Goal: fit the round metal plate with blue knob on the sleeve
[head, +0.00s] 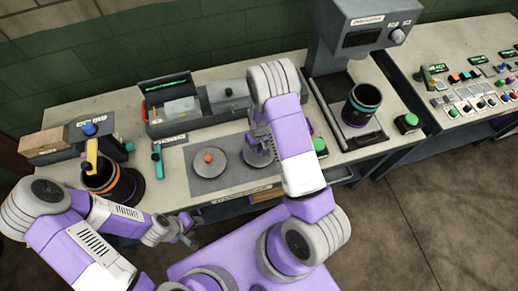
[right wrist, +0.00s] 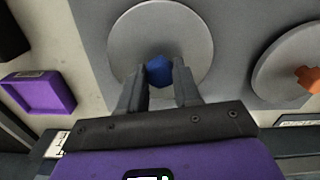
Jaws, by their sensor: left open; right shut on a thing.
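The round metal plate (right wrist: 190,30) lies flat on a grey mat in the right wrist view. Its blue knob (right wrist: 159,71) is between the fingers of my right gripper (right wrist: 160,85), which is shut on it. In the head view my right gripper (head: 262,150) is over the mat and hides much of this plate. A black sleeve with an orange band (head: 125,190) stands upright at the left of the bench. Another black sleeve with a teal band (head: 361,106) stands under the machine at right. My left gripper (head: 178,232) is open and empty in front of the bench.
A second plate with an orange knob (head: 208,160) lies left on the mat (head: 200,185). A yellow lever (head: 91,155) stands over the left sleeve. A purple tray (right wrist: 38,92) shows in the right wrist view. A compartment box (head: 180,110) stands behind.

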